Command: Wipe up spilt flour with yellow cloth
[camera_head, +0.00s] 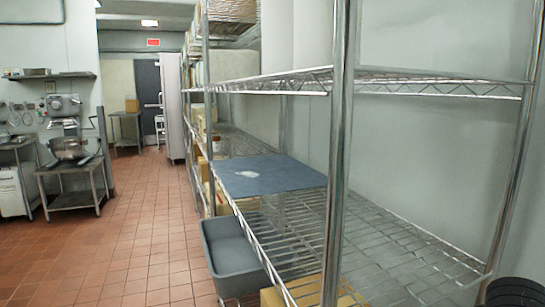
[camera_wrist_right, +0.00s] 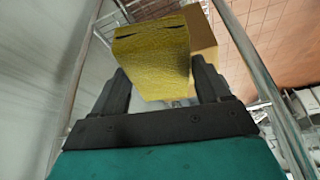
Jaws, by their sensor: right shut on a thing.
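A patch of white spilt flour (camera_head: 248,174) lies on a blue-grey mat (camera_head: 290,180) on the middle wire shelf in the head view. In the right wrist view my right gripper (camera_wrist_right: 160,72) is shut on the yellow cloth (camera_wrist_right: 155,50), which looks like a thick folded block between the two dark fingers. The cloth does not show in the head view, so its distance from the flour cannot be told. My left gripper is in neither view.
Steel posts (camera_head: 338,150) and an upper wire shelf (camera_head: 380,80) frame the space around the mat. A grey bin (camera_head: 232,250) sits below the mat at the shelf's front. Cardboard boxes (camera_head: 300,293) stand lower down. The tiled floor (camera_head: 130,240) at left is clear.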

